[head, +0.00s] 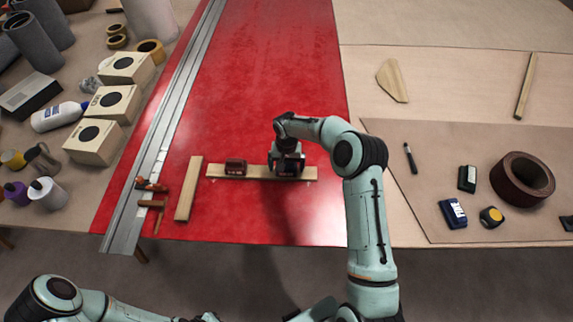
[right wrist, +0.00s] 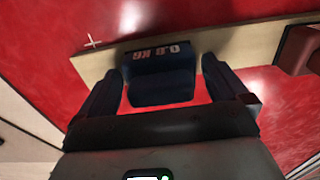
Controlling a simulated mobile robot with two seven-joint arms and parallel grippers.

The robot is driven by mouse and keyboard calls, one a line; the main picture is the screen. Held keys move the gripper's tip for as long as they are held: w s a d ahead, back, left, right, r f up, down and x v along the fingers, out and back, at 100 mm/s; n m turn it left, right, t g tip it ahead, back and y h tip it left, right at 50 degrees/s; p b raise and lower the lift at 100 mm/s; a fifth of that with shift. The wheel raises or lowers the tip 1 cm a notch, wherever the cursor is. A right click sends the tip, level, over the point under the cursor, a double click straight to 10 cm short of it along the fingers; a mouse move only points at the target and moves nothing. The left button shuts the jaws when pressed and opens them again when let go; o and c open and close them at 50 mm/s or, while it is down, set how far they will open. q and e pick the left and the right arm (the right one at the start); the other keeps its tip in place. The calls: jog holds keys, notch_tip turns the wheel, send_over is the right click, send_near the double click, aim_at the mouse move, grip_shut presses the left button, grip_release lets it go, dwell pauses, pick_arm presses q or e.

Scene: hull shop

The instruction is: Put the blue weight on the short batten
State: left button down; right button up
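The blue weight, marked 0.8 KG, shows in the right wrist view (right wrist: 160,80) between the fingers of my right gripper (right wrist: 160,75). Narrow red gaps show on both sides of it, so the fingers look open around it. It appears to stand on a batten (right wrist: 255,45) lying crosswise on the red surface, though its underside is hidden. In the head view, my right gripper (head: 287,168) is over the right part of this batten (head: 262,172) and largely hides the weight. A second batten (head: 188,188) lies to the left, pointing toward me. My left gripper is not in view.
A dark red weight (head: 235,167) sits on the crosswise batten, left of my right gripper. A metal rail (head: 170,120) and orange-handled clamps (head: 152,185) lie farther left. A brown tape roll (head: 522,180) and small boxes (head: 453,213) are at right. The red surface behind is clear.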

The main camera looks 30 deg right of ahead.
notch_tip(320, 180, up, 12)
jog(key=shift+r, duration=0.2)
dwell(0.4)
jog(key=shift+f, duration=0.1)
dwell(0.4)
